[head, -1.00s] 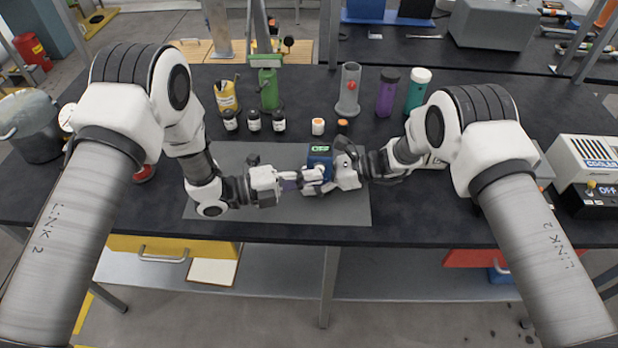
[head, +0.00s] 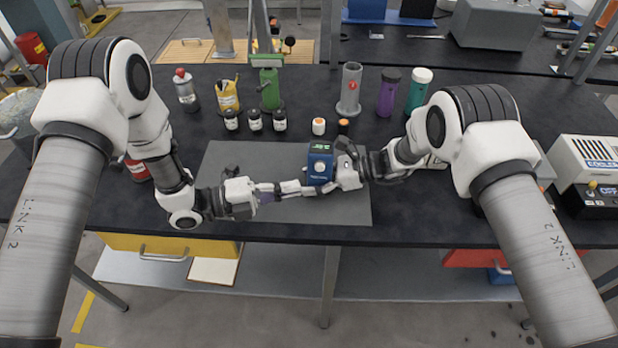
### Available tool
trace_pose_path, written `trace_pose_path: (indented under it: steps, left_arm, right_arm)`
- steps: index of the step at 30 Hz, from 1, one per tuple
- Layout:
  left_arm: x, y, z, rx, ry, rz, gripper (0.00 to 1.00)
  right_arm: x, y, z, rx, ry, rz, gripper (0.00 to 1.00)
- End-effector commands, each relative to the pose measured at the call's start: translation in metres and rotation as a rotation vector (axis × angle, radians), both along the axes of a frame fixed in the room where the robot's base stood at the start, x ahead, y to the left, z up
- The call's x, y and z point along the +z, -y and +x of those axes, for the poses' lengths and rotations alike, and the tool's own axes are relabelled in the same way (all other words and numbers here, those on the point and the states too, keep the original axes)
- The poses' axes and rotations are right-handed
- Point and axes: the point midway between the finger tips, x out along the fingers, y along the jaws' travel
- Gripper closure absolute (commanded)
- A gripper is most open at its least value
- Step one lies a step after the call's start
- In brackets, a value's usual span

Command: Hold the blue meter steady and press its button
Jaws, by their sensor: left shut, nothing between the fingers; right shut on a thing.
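The blue meter (head: 320,164) stands upright over the grey mat (head: 225,165), with a green display on top and a pale round knob or button on its front. My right gripper (head: 338,172) is shut on the meter from its right side. My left gripper (head: 304,189) is shut and empty, with its fingertips just left of and below the meter's front. Whether the tips touch the meter, I cannot tell. The display text is too small to read. The meter's right side is partly hidden by my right gripper.
Several small dark jars (head: 254,121), an orange-capped white bottle (head: 318,126) and a grey cylinder (head: 349,90) stand behind the mat. Purple (head: 387,94) and teal (head: 416,92) bottles stand farther right. The mat's left part is clear.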

Motion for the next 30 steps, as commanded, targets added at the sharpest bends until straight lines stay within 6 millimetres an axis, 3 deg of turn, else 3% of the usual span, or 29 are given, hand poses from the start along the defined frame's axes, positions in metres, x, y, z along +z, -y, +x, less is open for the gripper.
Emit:
trace_pose_path:
  steps: [3,9,30]
  left_arm:
    - [0.001,-0.026,-0.007,0.005,-0.001,-0.003,1.00]
    - [0.001,-0.047,-0.015,-0.001,-0.001,-0.001,1.00]
    - [0.001,-0.048,-0.016,-0.003,-0.001,-0.002,1.00]
  right_arm:
    - [0.000,0.000,0.000,-0.002,0.000,-0.001,0.84]
    - [0.000,0.001,0.001,-0.004,-0.001,-0.001,0.84]
    - [0.000,0.001,0.002,-0.005,0.000,-0.001,0.84]
